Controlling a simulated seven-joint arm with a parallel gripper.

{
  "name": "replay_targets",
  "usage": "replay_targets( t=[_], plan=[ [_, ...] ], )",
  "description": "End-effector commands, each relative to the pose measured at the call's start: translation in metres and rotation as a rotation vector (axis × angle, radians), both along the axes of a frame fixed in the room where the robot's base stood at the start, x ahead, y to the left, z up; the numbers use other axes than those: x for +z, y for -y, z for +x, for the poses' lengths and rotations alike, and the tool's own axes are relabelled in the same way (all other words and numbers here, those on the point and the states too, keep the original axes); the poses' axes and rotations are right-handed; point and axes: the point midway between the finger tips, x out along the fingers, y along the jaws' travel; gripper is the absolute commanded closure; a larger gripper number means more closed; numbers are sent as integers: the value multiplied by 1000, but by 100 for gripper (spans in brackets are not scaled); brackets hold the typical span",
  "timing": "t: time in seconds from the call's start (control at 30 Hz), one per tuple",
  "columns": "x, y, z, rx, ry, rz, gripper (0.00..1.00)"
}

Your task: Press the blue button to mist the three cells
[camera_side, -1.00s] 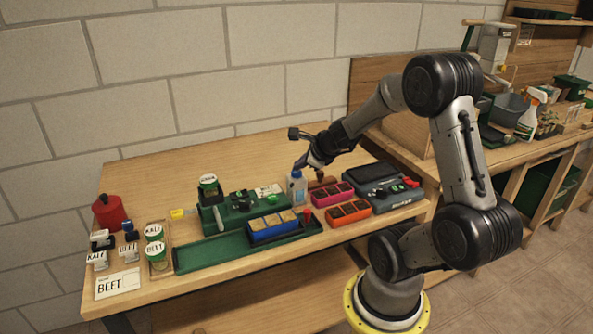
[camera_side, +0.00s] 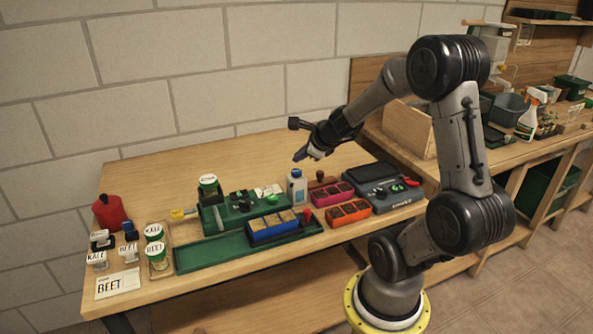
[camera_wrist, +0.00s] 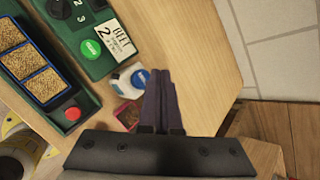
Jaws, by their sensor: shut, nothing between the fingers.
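A blue tray with three tan-filled cells (camera_side: 250,239) sits at the right of a long green base (camera_side: 200,262); its cells also show in the wrist view (camera_wrist: 42,100). A small white bottle-like body (camera_side: 297,194) with a round blue top stands behind it. In the wrist view the blue top (camera_wrist: 140,77) lies just left of my fingertips; I cannot tell whether it is a cap or a button. My gripper (camera_side: 300,155) is shut and empty, above the bottle and apart from it. Its fingertips (camera_wrist: 158,75) point past the blue top in the wrist view.
A red knob (camera_wrist: 73,114) is at the blue tray's end. Pink (camera_side: 332,196) and orange (camera_side: 348,213) trays stand right of the bottle. The table behind is clear.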

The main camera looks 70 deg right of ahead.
Motion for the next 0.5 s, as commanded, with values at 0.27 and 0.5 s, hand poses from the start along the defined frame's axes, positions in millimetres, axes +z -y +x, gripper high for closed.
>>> replay_targets(
  t=[0.27,0.5],
  plan=[
    [26,0,0,1,0,-1,100],
    [41,0,0,-1,-1,0,100]
  ],
)
